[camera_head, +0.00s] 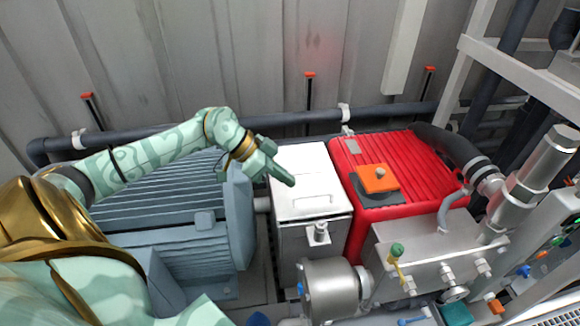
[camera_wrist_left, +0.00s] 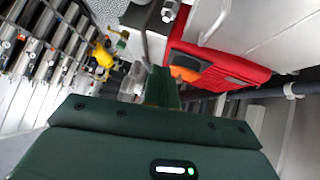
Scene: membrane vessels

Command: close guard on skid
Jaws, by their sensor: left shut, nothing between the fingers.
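The guard is a pale grey box between the blue-grey motor and the red unit. Its white lid (camera_head: 318,183) lies across the top, with a bar handle near the front edge; I cannot tell if it is fully seated. A metal knob or latch (camera_head: 320,236) sits on the front of the box. My left gripper (camera_head: 288,181) is shut and empty, over the left part of the lid; whether it touches is unclear. In the left wrist view the shut fingers (camera_wrist_left: 163,88) point toward the red unit and the lid (camera_wrist_left: 240,25) shows at upper right. My right gripper is not in view.
The ribbed motor (camera_head: 165,215) stands left of the guard. The red unit (camera_head: 400,155) with an orange cap (camera_head: 376,178) stands close on its right. A metal cylinder (camera_head: 333,287) is in front. A dark pipe (camera_head: 385,114) runs behind, along the wall.

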